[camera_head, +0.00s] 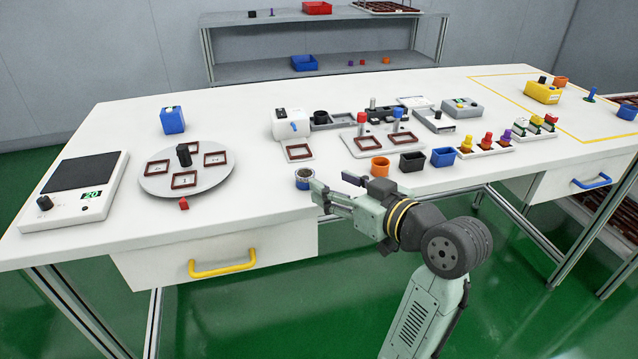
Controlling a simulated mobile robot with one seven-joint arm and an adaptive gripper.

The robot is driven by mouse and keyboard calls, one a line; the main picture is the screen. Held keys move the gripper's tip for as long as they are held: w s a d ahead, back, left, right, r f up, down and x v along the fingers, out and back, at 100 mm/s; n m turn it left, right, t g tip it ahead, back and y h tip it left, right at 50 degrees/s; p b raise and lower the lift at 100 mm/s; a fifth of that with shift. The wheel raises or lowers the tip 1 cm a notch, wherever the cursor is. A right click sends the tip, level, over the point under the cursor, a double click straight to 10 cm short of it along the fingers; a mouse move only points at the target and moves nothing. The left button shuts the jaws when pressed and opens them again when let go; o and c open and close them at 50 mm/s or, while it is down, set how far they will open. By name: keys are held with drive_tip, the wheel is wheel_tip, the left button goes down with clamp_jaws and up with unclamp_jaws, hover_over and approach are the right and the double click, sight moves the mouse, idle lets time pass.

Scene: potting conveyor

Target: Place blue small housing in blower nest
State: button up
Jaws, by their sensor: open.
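A small blue open-topped housing (443,158) stands upright on the table, right of a black housing (412,162) and an orange one (380,167). A white device with a blue lever, seemingly the blower (289,123), stands further left, with a brown-framed plate (298,151) in front of it that looks like its nest; no housing shows in it. My gripper (322,193) is open at the table's front edge, left of the blue housing and apart from it. Its fingers point left, close to a small round blue-grey container (304,178); contact cannot be told.
A round turntable (215,181) with framed nests and a scale (73,190) are at left. A fixture with red and blue knobs (380,141) stands behind the housings. Colored plugs (485,146) stand right of them. Drawer handles (222,264) project below the front edge.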

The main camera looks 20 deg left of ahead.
drive_tip(key=shift+v, duration=1.7)
